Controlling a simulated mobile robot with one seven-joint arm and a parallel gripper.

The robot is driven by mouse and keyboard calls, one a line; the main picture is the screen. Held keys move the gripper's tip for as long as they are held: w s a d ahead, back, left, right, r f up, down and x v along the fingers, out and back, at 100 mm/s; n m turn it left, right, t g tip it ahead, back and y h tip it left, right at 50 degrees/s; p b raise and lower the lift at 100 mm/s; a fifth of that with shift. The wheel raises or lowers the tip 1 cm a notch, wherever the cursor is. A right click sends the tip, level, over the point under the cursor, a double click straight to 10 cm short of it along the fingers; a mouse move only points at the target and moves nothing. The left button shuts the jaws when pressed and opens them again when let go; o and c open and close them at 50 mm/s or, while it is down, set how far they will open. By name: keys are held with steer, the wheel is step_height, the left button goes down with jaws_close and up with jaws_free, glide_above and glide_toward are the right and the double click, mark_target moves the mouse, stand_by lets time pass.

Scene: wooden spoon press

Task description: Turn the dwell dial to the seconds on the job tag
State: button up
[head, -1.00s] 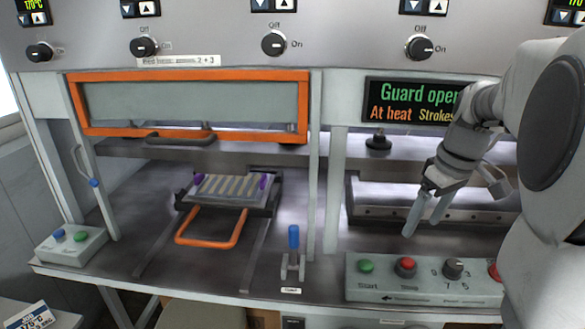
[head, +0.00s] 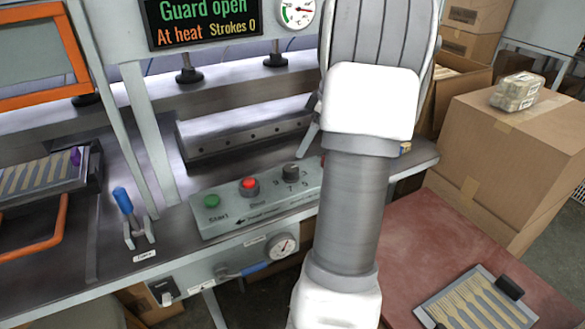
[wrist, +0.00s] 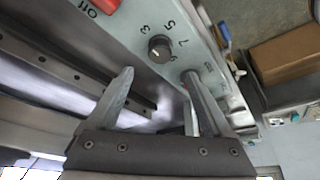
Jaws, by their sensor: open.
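The dwell dial (head: 291,170) is a small dark knob at the right of the grey control panel in the head view, with the numbers 3, 5, 7 and 9 around it. In the wrist view the dial (wrist: 159,46) has a pale pointer mark; I cannot tell which number it points to. My gripper (wrist: 158,74) is open and empty. Its fingertips are spread to either side just below the dial in the wrist picture, with no visible contact. In the head view my arm hides most of the gripper. The job tag is not in view now.
The panel also carries a green start button (head: 211,200) and a red stop button (head: 249,185). The display (head: 203,22) reads "Guard open, At heat, Strokes 0". A blue-handled lever (head: 123,200) stands to the left. Cardboard boxes (head: 510,150) and a spoon tray (head: 475,302) are on the right.

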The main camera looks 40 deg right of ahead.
mark_target(292, 168)
steer(key=b+x, duration=0.1)
steer(key=x, duration=0.9)
jaws_close()
